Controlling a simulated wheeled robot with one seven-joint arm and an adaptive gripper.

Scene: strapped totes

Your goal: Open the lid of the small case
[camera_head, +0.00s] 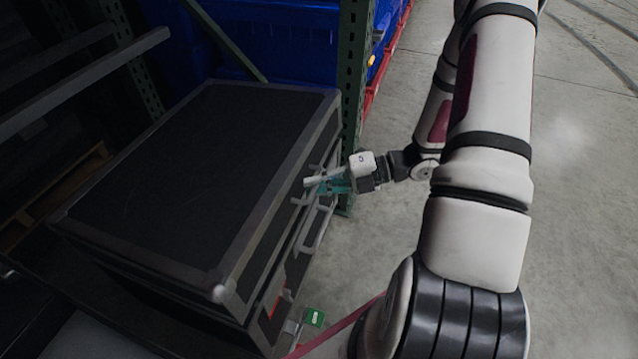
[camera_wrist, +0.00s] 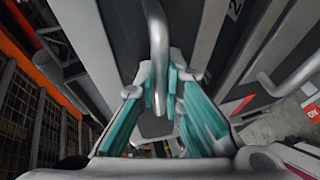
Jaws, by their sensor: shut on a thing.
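The case (camera_head: 190,170) is black with grey metal edges, and its lid lies flat on top in the head view. My gripper (camera_head: 320,180) is at the case's right-hand side, near the far end, below the lid edge. In the wrist view, the teal fingers of my gripper (camera_wrist: 164,82) are on either side of a grey metal handle (camera_wrist: 157,45) and shut on it. Another handle (camera_head: 316,232) shows on the same side, nearer the camera; it also shows in the wrist view (camera_wrist: 288,80). The fingers partly hide the contact.
A green rack post (camera_head: 352,75) stands close behind my gripper. Blue bins (camera_head: 270,40) are behind the case. Concrete floor (camera_head: 580,200) is clear to the right.

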